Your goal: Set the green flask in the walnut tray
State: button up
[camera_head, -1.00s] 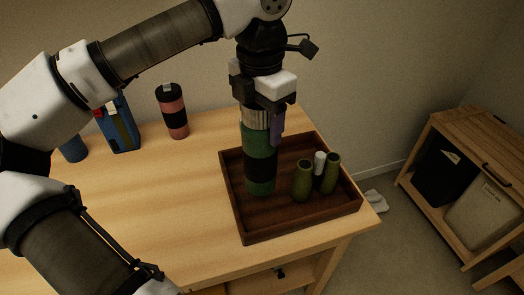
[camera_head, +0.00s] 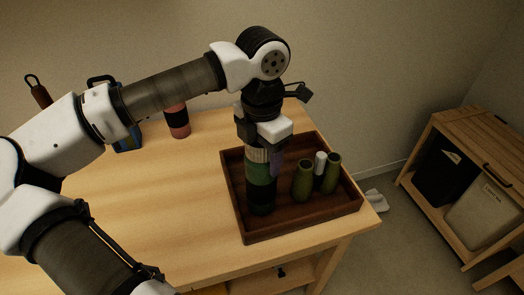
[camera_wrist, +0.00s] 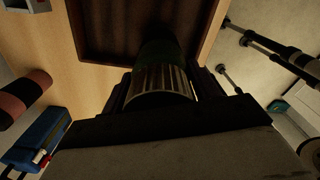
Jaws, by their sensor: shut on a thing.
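The green flask (camera_head: 260,173) has a dark band and a ribbed metallic cap. It is upright in the left part of the dark brown walnut tray (camera_head: 290,229). My gripper (camera_head: 261,153) is above it, shut on its capped top. In the wrist view the ribbed cap (camera_wrist: 160,82) sits between the fingers, with the dark tray (camera_wrist: 95,40) beyond. The flask's base appears at the tray floor, but I cannot tell for sure whether it touches.
Two green vases (camera_head: 302,181) and a white cylinder (camera_head: 320,163) stand in the tray's right part. A pink and black tumbler (camera_head: 178,121) and a blue box (camera_head: 127,138) stand at the table's back left. A wooden cabinet (camera_head: 470,190) is at right.

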jog(key=o, duration=1.7)
jog(key=shift+c, duration=0.2)
notch_tip(320, 180, up, 12)
jog(key=shift+r, duration=0.1)
